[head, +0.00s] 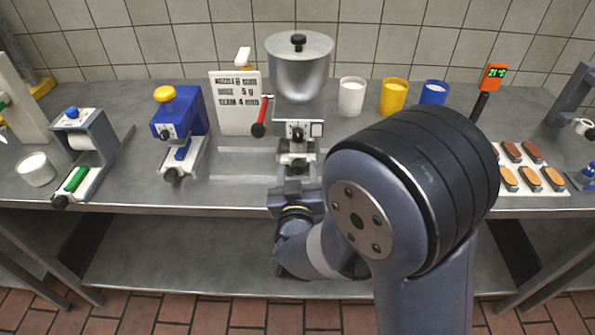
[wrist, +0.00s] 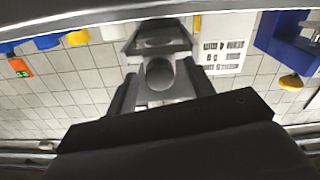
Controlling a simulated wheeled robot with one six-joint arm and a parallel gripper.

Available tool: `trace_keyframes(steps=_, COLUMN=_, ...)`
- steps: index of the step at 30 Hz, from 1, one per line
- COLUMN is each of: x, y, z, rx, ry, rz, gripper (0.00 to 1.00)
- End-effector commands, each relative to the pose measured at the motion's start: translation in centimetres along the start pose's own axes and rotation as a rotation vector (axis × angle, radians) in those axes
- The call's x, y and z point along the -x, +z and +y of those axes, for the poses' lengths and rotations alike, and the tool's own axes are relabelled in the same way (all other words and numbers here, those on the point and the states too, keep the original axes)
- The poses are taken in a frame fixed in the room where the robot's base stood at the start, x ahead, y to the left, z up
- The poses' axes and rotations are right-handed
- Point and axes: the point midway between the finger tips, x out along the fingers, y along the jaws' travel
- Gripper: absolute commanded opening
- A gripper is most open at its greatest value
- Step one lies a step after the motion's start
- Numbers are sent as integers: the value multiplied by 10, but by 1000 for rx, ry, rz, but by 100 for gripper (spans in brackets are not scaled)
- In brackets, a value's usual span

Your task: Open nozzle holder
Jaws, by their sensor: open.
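The filling machine with a steel hopper (head: 300,75) stands at the middle of the bench. Its red-handled lever (head: 262,118) is on the left side. Below its white front block is the nozzle area with a dark round knob (head: 299,164), which I take to be the nozzle holder. My gripper (head: 296,185) is just in front of and below this knob, its jaws open. In the wrist view, which looks upside down, the gripper's dark fingers (wrist: 161,97) stand on either side of a grey round part (wrist: 159,74). I cannot tell whether they touch it.
A sign (head: 234,104) stands behind left, beside a blue machine (head: 180,115). White, yellow and blue cups (head: 393,96) stand right of the hopper. My arm hides the bench's right middle.

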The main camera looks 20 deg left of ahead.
Motion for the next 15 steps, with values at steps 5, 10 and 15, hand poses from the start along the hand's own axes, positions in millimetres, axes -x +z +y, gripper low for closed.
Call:
trace_keyframes(steps=5, x=0, y=0, z=0, rx=0, ry=0, rz=0, gripper=50)
trace_keyframes(steps=10, x=0, y=0, z=0, rx=0, ry=0, rz=0, gripper=39)
trace_keyframes(steps=15, x=0, y=0, z=0, rx=0, ry=0, rz=0, gripper=25)
